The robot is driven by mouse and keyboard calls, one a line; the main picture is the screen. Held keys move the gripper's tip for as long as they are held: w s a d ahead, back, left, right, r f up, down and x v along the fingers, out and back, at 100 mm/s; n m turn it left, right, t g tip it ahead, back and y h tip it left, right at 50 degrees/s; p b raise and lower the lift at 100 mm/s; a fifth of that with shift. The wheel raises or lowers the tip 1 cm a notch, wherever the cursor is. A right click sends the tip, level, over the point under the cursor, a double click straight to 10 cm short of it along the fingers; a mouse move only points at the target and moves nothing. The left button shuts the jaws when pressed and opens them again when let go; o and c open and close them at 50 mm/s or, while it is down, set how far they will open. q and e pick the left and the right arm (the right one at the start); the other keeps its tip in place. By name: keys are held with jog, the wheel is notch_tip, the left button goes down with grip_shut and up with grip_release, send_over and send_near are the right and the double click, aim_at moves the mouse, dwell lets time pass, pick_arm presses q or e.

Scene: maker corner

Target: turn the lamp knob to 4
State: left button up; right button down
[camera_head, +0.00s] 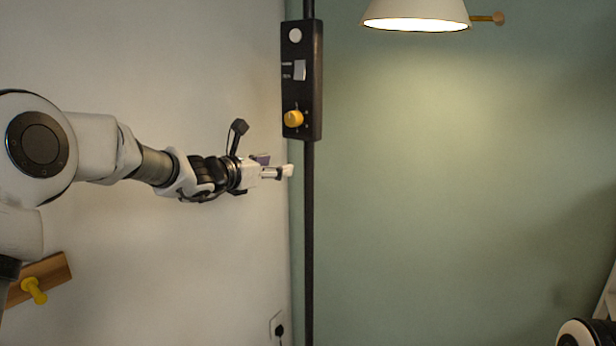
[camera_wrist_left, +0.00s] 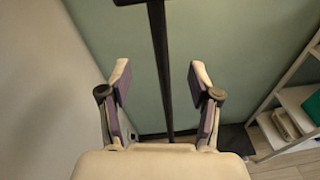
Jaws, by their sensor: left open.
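The lamp knob (camera_head: 293,118) is a yellow dial low on a dark control box (camera_head: 316,80), which is fixed to a black upright pole (camera_head: 309,240). The numbers around the knob are too small to read. The lamp (camera_head: 416,14) at the top is lit. My left gripper (camera_head: 287,171) is below the box, just left of the pole, and does not touch the knob. In the left wrist view its two fingers (camera_wrist_left: 160,85) stand apart with nothing held, and the pole (camera_wrist_left: 160,60) shows between and beyond them. The knob is not in the left wrist view.
The box also carries a white round button (camera_head: 295,35) and a light switch (camera_head: 299,70). A wooden board with a yellow peg (camera_head: 35,291) is on the wall at lower left. A socket with a plug (camera_head: 278,327) sits low. White shelves (camera_wrist_left: 295,115) stand at right.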

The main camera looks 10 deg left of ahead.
pick_arm(q)
jog(key=t, duration=0.2)
send_near(290, 119)
jog(key=w+r, duration=0.1)
jog(key=shift+g+h, duration=0.3)
jog(key=p+x, duration=0.1)
jog(key=x, duration=0.1)
jog(key=p+x, duration=0.2)
jog(key=x, duration=0.1)
jog(key=p+x, duration=0.1)
jog(key=x, duration=0.2)
jog(key=shift+f+p, duration=0.35)
jog(key=shift+p, duration=0.05)
jog(key=shift+w, duration=0.1)
jog(key=shift+s+a, duration=0.1)
jog(key=shift+s, duration=0.1)
jog(key=shift+w+f, duration=0.1)
jog(key=c, duration=1.2)
